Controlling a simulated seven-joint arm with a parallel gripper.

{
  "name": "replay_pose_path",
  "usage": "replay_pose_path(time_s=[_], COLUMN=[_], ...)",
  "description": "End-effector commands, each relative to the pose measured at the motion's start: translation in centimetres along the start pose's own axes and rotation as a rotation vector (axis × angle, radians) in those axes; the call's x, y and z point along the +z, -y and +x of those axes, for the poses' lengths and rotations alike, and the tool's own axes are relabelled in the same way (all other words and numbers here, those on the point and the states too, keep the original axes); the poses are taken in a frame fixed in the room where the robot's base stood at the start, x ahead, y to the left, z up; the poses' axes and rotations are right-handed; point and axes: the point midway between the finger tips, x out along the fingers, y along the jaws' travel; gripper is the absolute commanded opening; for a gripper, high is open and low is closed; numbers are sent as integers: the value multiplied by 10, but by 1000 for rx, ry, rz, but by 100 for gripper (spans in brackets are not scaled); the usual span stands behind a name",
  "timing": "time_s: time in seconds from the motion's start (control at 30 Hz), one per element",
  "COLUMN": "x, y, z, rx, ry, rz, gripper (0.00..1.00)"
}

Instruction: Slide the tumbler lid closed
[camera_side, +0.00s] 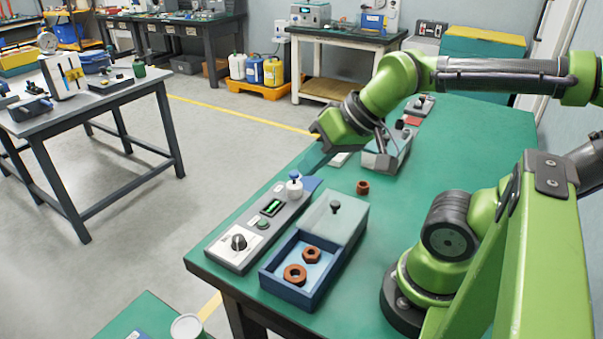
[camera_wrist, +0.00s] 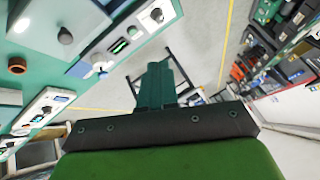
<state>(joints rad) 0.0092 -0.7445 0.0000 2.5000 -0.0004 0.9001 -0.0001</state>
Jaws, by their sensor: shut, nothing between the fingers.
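A blue box (camera_side: 267,279) sits on the green bench. Its grey-green sliding lid (camera_side: 345,219) with a dark knob (camera_side: 335,205) covers the far part. The near part is open, and two brown rings (camera_side: 295,274) (camera_side: 312,254) lie inside. The lid (camera_wrist: 40,25) and its knob (camera_wrist: 65,36) also show at the upper left in the wrist view. My gripper (camera_side: 313,160) is beyond the box, above the bench's left edge, apart from the lid. Its teal fingers are together and empty in the wrist view (camera_wrist: 160,80).
A control panel (camera_side: 222,253) with a knob and a white-and-blue button stands left of the box. A loose brown ring (camera_side: 362,187) lies on the bench beyond the box. A grey device (camera_side: 385,158) stands farther back.

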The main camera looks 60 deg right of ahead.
Motion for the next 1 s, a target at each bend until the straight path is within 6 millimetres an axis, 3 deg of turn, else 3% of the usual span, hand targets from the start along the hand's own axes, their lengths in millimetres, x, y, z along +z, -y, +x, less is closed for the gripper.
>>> replay_pose_path(time_s=[0.07,0.23,0.4,0.6,0.7,0.83,1.0], x=[-2,-34,-67,-88,-94,-102,-94], y=[-9,-45,-105,-177,-199,-197,-192], z=[8,28,43,51,48,37,40], rx=[28,133,267,404,448,456,447], ry=[27,123,291,495,576,620,650], rz=[34,183,396,646,742,788,800], gripper=[0,0,0,0,0,0,0])
